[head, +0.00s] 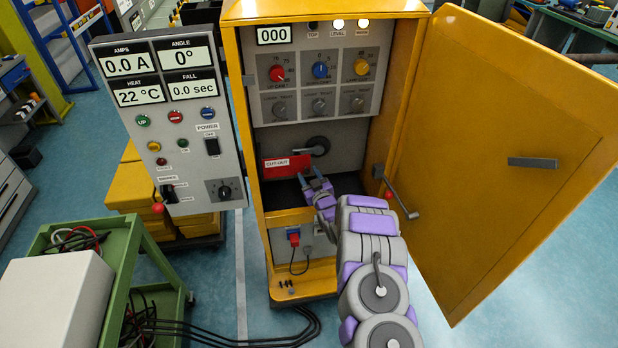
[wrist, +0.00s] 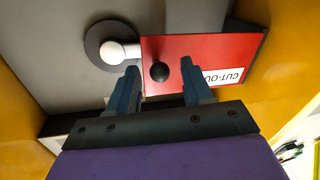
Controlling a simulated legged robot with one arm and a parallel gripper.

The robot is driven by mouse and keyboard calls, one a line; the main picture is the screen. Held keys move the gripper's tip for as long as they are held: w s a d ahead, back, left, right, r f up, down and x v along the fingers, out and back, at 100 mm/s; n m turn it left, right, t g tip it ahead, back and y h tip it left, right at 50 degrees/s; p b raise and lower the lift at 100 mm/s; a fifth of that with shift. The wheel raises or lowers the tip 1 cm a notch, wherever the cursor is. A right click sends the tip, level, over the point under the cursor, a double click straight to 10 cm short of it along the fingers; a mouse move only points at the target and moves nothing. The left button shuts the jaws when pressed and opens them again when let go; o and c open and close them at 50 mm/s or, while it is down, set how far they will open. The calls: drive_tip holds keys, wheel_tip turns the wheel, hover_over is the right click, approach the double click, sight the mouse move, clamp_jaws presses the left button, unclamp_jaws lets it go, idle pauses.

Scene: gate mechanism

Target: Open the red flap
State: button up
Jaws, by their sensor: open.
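The red flap (head: 286,166) with a "CUT-OUT" label is inside the yellow cabinet, below the dial panel. In the wrist view the red flap (wrist: 215,60) fills the upper right and has a black knob (wrist: 159,72) near its left edge. A round dark disc with a pale lever (wrist: 112,50) sits just left of the flap and its end meets the flap's edge. My gripper (head: 314,184) is open in front of the flap. In the wrist view my gripper's fingertips (wrist: 158,66) sit either side of the knob, apart from it as far as I can tell.
The yellow cabinet door (head: 500,150) stands wide open on the right. A lever with a red ball (head: 400,195) stands beside my arm. A grey display panel (head: 175,120) is swung out on the left. A green cart (head: 135,262) stands at the lower left.

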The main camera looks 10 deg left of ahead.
clamp_jaws()
idle(0.5)
